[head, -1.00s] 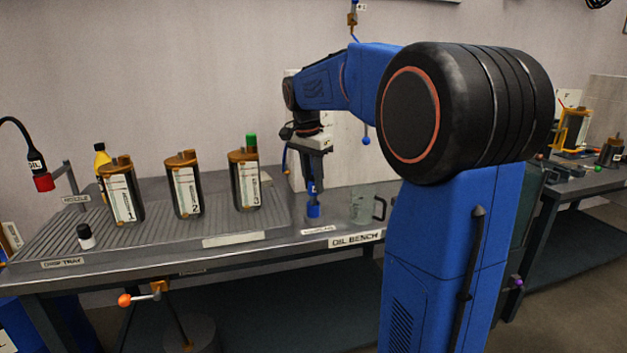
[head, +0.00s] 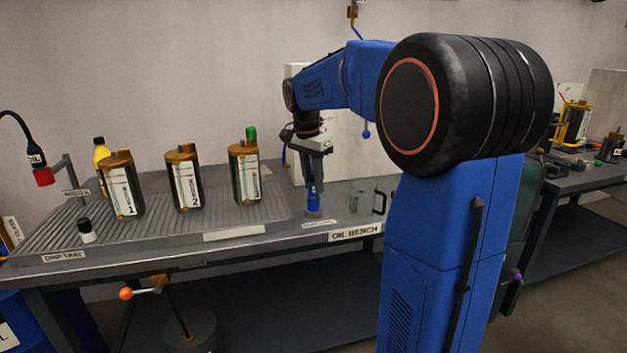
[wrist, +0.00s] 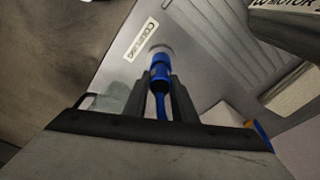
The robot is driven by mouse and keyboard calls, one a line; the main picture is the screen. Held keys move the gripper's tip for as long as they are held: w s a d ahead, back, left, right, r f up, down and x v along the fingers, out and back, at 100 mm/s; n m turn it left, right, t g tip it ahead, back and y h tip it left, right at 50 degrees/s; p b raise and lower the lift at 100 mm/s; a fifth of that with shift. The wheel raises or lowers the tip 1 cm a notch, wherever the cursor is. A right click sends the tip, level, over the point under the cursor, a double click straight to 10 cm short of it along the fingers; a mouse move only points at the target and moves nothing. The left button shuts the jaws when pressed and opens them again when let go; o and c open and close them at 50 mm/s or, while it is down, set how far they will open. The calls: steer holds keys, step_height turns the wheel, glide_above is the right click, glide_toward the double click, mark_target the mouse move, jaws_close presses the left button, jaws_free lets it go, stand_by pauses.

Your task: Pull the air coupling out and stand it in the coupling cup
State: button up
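The blue air coupling (head: 314,188) hangs below my gripper (head: 314,176), nearly upright, just behind the front edge of the bench. In the wrist view the coupling (wrist: 160,75) sits between the two fingers of my gripper (wrist: 160,85), which look shut on its sides. A blue hose (wrist: 160,106) runs from it back between the fingers. The coupling cup (head: 313,212) is directly below, behind a small label, and shows as a grey ring in the wrist view (wrist: 160,49). The coupling's lower end overlaps the cup; I cannot tell how deep it sits.
A clear jug (head: 361,199) stands close to the right of the cup. Three numbered canisters, such as canister 3 (head: 243,174), stand on the drip tray (head: 150,235) to the left. A white panel (head: 297,75) rises behind my gripper.

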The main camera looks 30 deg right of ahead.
steer(key=o, duration=0.4)
steer(key=shift+o, duration=0.2)
steer(key=shift+r, duration=0.15)
step_height(320, 180, up, 17)
steer(key=a, duration=0.2)
steer(key=shift+s+a, duration=0.25)
steer(key=shift+s, duration=0.05)
steer(key=s+a+f+n+t, duration=0.1)
steer(key=s+a+f+n, duration=0.3)
steer(key=s+f, duration=0.5)
steer(key=s+a+f+n+t+y, duration=0.1)
steer(key=s+a+f+n, duration=0.4)
steer(key=s+f, duration=0.5)
steer(key=s+a+f+n+t, duration=0.2)
steer(key=s+a+f+n, duration=0.2)
steer(key=s+f, duration=0.5)
steer(key=shift+s+a+f+n+y, duration=0.15)
steer(key=shift+s+n+y, duration=0.25)
steer(key=shift+s+n, duration=0.55)
